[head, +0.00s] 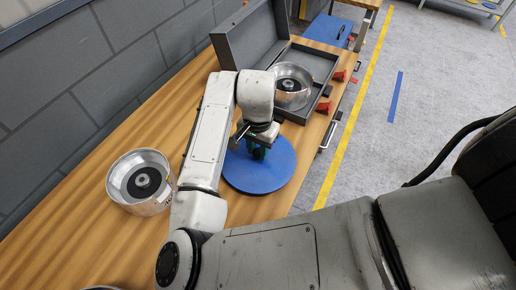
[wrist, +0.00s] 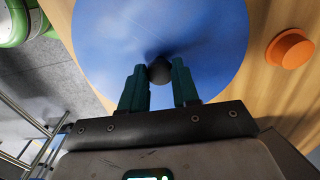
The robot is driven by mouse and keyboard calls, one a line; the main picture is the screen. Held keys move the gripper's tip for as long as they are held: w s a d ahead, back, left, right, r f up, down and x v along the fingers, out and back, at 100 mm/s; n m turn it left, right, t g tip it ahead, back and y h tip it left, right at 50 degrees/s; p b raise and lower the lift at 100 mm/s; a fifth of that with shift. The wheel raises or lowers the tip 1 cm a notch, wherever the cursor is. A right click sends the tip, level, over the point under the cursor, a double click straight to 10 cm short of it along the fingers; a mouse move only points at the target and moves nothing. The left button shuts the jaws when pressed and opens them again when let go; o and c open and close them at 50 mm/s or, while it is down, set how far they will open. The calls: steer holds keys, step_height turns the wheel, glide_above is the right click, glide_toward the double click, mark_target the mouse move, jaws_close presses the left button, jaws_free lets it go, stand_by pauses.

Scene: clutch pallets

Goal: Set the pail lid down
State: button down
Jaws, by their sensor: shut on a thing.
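The pail lid (head: 268,174) is a flat blue disc with a dark knob. In the head view it is at the bench's front edge, below my gripper (head: 258,152). I cannot tell whether it touches the wood or hangs just above it. In the wrist view the lid (wrist: 205,35) fills the top middle. The green fingers of my gripper (wrist: 158,75) are on both sides of the dark round knob (wrist: 160,71) and shut on it. My arm hides part of the lid's left side in the head view.
An open grey case (head: 247,42) holding a metal drum (head: 292,88) lies behind the lid on the wooden bench (head: 70,235). Another metal drum (head: 140,180) stands at left, by the grey wall. The wrist view shows an orange knob-shaped piece (wrist: 290,49) and a green rounded object (wrist: 14,22).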

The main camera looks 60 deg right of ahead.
mark_target(258, 151)
steer(key=shift+f, duration=0.55)
steer(key=shift+f, duration=0.15)
steer(key=c, duration=0.8)
jaws_free()
step_height(258, 151, up, 12)
steer(key=shift+r+b, duration=0.15)
steer(key=shift+b, duration=0.15)
